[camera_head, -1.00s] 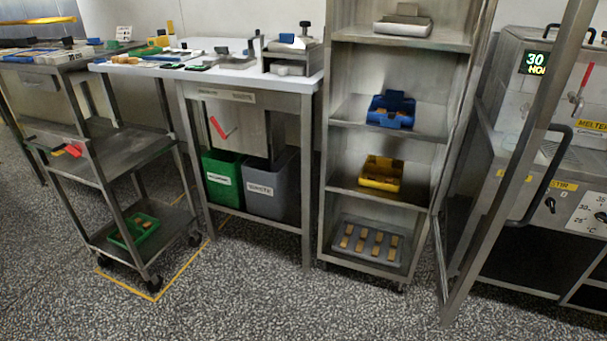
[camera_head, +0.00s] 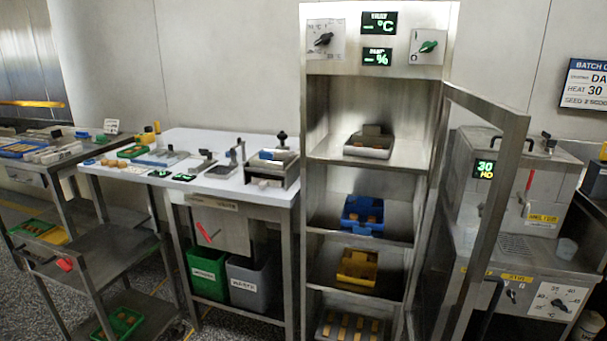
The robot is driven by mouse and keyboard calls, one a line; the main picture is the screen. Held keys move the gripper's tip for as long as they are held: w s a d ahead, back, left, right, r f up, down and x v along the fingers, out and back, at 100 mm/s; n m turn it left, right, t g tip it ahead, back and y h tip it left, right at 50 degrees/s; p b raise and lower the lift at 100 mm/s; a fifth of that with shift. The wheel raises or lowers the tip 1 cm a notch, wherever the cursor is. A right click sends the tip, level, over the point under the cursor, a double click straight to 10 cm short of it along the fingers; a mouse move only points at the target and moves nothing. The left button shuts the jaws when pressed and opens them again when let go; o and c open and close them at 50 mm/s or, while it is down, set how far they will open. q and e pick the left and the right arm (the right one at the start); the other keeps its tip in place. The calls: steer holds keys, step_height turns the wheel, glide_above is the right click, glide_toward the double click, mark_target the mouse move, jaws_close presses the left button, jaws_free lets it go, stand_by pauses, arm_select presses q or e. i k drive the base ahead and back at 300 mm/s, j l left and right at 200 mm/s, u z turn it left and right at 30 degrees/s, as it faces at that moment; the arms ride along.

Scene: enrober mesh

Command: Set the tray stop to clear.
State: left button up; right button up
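No part that I can read as a tray stop is marked in view. A red lever (camera_head: 207,233) sits tilted on the metal panel under the white-topped table (camera_head: 232,186). Another red handle (camera_head: 64,264) is on the steel cart (camera_head: 95,286) at the left. A third red lever (camera_head: 529,181) stands on the melter (camera_head: 512,195) at the right. I cannot tell whether any of these is the tray stop. Neither of my grippers shows.
A steel cabinet (camera_head: 312,180) stands in the middle with its door (camera_head: 470,215) open to the right. A black knob (camera_head: 323,40) and a green knob (camera_head: 428,46) are on its top panel. A green bin (camera_head: 207,272) and a grey bin (camera_head: 249,281) stand under the table.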

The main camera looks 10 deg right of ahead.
mark_target(362, 230)
steer(key=l+u, duration=0.2)
steer(key=l, duration=2.15)
